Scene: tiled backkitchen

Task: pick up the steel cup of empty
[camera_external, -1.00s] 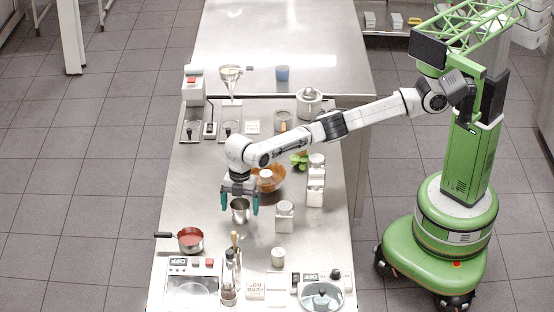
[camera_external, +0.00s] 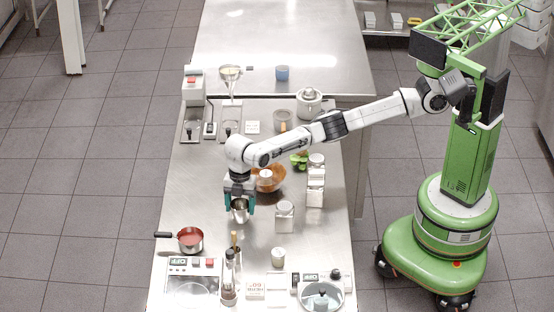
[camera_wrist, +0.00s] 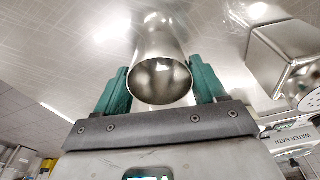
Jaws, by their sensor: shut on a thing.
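The steel cup (camera_external: 240,213) stands on the steel table, in the middle of its near half. In the wrist view the cup (camera_wrist: 161,80) shows its round open mouth and a bare shiny inside, with nothing seen in it. My gripper (camera_external: 239,205) points down over the cup. Its two teal fingers are shut on the cup, one on each side, as the wrist view shows too (camera_wrist: 160,88). The cup's base is too small to tell whether it touches the table.
An orange-brown bowl (camera_external: 268,182) sits just behind and right of the cup. A square steel canister (camera_external: 284,216) stands close on the right, and a taller one (camera_external: 316,185) beyond it. A red-filled pan (camera_external: 190,240) is at front left. Bottles (camera_external: 230,280) stand in front.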

